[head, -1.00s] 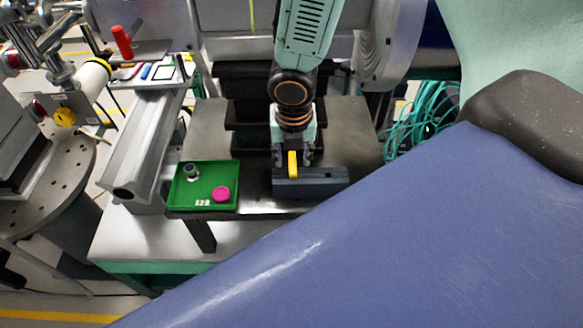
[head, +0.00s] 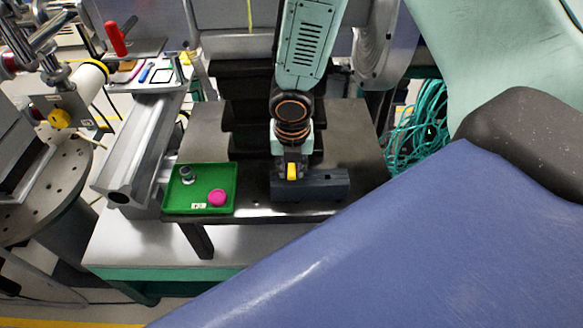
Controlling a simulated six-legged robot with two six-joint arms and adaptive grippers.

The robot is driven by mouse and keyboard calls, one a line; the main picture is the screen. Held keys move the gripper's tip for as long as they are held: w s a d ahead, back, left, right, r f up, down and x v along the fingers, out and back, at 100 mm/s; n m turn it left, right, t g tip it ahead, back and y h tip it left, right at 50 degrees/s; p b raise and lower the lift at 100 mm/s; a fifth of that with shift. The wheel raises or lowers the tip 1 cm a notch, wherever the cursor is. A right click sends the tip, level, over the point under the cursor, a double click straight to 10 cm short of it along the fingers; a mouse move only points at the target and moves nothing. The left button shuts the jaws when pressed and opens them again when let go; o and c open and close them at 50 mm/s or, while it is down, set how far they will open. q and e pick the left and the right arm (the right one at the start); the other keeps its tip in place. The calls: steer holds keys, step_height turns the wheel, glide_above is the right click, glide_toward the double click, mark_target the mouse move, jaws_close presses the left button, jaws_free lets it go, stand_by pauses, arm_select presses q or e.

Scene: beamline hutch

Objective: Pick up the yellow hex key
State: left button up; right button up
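The yellow hex key (head: 292,171) shows as a short yellow piece at a dark grey block (head: 325,184) on the dark table. My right gripper (head: 291,173) comes down from above onto the key, with its dark fingers close on both sides of it. The fingers hide the upper part of the key. I cannot tell whether they touch it or are closed on it. My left gripper is not in view.
A green tray (head: 226,205) left of the block holds a magenta round piece (head: 217,197) and a small grey piece (head: 187,175). A grey rail (head: 145,150) stands further left. Teal cables (head: 423,125) hang at the right. The dark tabletop (head: 205,135) behind the tray is clear.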

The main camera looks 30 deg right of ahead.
steer(key=shift+w, duration=0.15)
jaws_close()
steer(key=shift+r+p, duration=0.4)
steer(key=shift+r, duration=0.05)
step_height(320, 180, up, 8)
steer(key=p, duration=0.5)
steer(key=shift+f, duration=0.2)
steer(key=shift+r+p, duration=0.3)
steer(key=shift+r, duration=0.45)
